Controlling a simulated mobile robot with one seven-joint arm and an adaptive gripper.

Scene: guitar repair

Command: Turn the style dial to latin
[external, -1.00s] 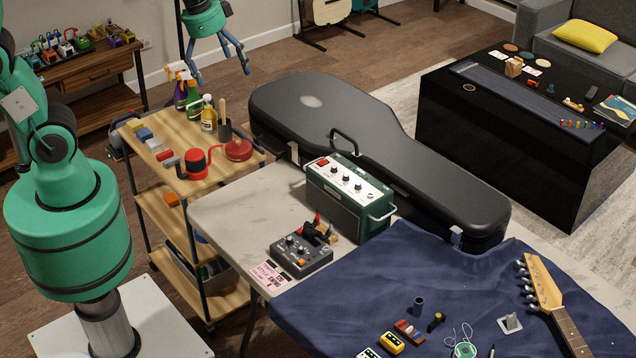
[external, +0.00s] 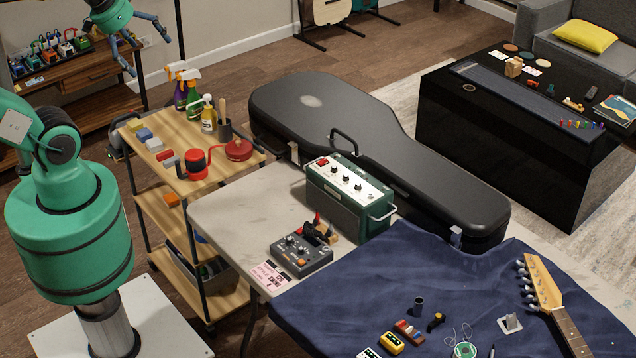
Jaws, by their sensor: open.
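My gripper (external: 150,56) is at the upper left, high up beyond the wooden cart, with its fingers spread and nothing between them. It is far from the table. A grey box with small knobs (external: 300,252) sits on the table's near left part; its dial markings are too small to read. A pink printed card (external: 270,276) lies beside it, its text not clearly legible. A green amplifier (external: 346,200) with several black knobs on its top panel stands behind the box. I cannot tell which knob is the style dial or where it points.
A wooden cart (external: 185,264) with spray bottles and red items stands left of the table. A black guitar case (external: 400,150) lies behind the amplifier. A blue cloth (external: 370,290) with small parts and a guitar neck (external: 543,282) covers the table's right side.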

